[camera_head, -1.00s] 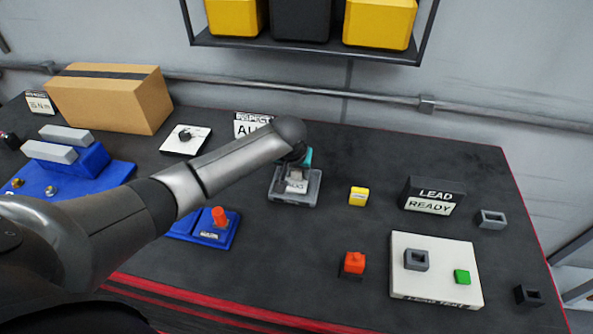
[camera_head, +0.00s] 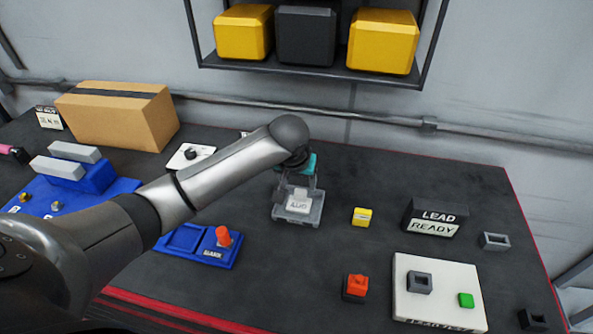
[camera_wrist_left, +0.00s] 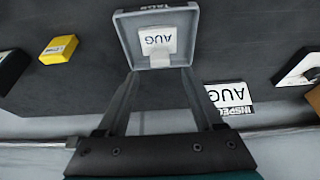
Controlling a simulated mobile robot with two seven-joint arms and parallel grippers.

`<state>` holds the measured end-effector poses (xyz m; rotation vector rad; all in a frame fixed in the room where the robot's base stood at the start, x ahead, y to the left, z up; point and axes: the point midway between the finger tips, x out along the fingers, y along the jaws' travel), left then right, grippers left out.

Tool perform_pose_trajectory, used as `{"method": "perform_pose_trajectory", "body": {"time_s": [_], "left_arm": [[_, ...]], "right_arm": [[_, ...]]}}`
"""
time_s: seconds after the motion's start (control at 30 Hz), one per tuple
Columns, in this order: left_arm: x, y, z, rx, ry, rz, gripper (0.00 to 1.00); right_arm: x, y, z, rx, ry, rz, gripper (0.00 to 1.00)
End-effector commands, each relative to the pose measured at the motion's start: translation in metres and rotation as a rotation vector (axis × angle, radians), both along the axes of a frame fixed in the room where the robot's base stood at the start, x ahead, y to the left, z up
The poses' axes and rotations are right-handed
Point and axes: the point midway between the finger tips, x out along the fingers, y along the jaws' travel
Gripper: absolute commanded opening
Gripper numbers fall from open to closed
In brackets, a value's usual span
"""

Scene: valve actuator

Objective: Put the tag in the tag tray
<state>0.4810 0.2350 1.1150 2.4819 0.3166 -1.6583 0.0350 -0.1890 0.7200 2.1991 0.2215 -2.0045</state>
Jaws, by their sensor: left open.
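The white tag marked AUG (camera_head: 299,201) lies inside the grey tag tray (camera_head: 283,216). In the left wrist view the tag (camera_wrist_left: 158,40) lies within the tray rim (camera_wrist_left: 123,30), lettering upside down. My left gripper (camera_head: 298,186) is open above the tray, and its fingers look clear of the tag. In the left wrist view the two fingers (camera_wrist_left: 158,76) are spread with nothing between them. My right gripper is not in view.
A yellow block (camera_head: 362,217) stands right of the tray. A blue base with a red-orange knob (camera_head: 224,237) is at the front left. A LEAD READY box (camera_head: 434,218) and a white board (camera_head: 430,305) are to the right.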

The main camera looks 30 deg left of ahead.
Motion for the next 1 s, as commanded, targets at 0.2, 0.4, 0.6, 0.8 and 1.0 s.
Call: {"method": "perform_pose_trajectory", "body": {"time_s": [0.2, 0.4, 0.6, 0.8, 1.0], "left_arm": [[-0.012, -0.003, 0.032, 0.0, -0.002, 0.0, 0.69], [-0.018, -0.005, 0.045, 0.0, -0.001, 0.001, 0.69], [-0.019, -0.004, 0.047, 0.0, 0.0, 0.002, 0.69], [-0.019, -0.005, 0.047, 0.0, 0.0, 0.001, 0.69], [-0.018, -0.005, 0.047, 0.0, 0.0, 0.001, 0.69]], "right_arm": [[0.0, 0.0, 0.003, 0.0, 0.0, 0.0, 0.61], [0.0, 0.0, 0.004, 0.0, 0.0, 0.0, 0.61], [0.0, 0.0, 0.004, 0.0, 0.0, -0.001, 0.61], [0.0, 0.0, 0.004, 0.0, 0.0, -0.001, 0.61], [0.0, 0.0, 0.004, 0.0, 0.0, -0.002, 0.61]]}}
